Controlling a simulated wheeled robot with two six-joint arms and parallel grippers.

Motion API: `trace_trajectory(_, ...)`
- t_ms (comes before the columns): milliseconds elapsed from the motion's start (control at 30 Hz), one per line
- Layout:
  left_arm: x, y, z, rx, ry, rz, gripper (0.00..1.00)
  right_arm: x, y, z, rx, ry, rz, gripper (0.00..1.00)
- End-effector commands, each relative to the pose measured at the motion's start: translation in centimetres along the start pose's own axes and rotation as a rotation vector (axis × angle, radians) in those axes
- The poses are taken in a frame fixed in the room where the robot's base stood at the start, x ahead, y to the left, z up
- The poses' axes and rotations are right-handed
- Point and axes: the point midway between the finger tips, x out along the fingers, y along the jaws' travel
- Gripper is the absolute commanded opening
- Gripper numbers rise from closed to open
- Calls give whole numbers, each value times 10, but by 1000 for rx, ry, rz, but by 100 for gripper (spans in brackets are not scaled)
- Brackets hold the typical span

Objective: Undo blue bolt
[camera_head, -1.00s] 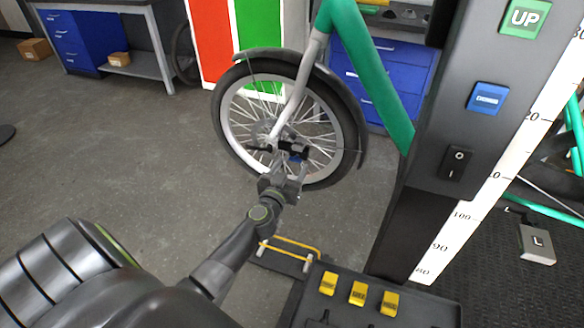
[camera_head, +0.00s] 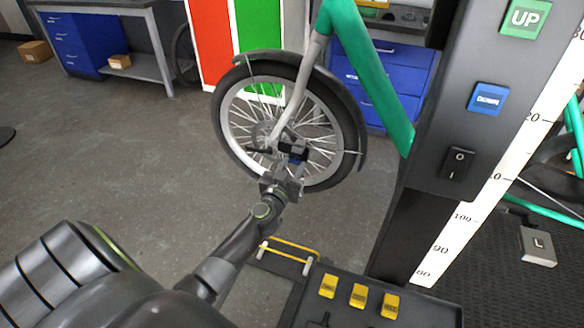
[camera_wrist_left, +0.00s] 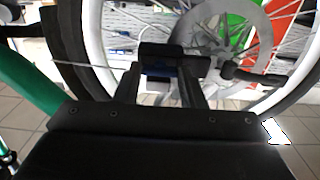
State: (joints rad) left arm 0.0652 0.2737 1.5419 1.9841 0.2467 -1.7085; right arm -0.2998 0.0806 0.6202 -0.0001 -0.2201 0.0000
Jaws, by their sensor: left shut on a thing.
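The blue bolt (camera_head: 298,159) is at the hub of the bike's front wheel (camera_head: 226,118), mostly hidden by my left gripper (camera_head: 291,152). In the left wrist view, a dark blue part (camera_wrist_left: 160,72) shows between the fingers, just below a black block at their tips. The left gripper (camera_wrist_left: 161,62) is shut on this blue part, in front of the spokes and brake disc. I cannot tell how far the bolt sits in the hub. My right gripper is not in view.
The green frame (camera_head: 372,70) and grey fork rise above the wheel. A lift column with an UP button (camera_head: 524,17) and a blue button (camera_head: 487,98) stands at right. Yellow switches (camera_head: 358,295) are on the base in front.

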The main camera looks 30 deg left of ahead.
Motion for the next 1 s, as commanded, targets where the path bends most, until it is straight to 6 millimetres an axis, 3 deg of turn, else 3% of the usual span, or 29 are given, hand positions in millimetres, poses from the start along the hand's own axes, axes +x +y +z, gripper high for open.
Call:
trace_trajectory(367,0,0,-1,-166,-3,0,14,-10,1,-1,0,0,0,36)
trace_trajectory(1000,0,0,0,-757,-2,0,14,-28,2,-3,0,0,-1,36)
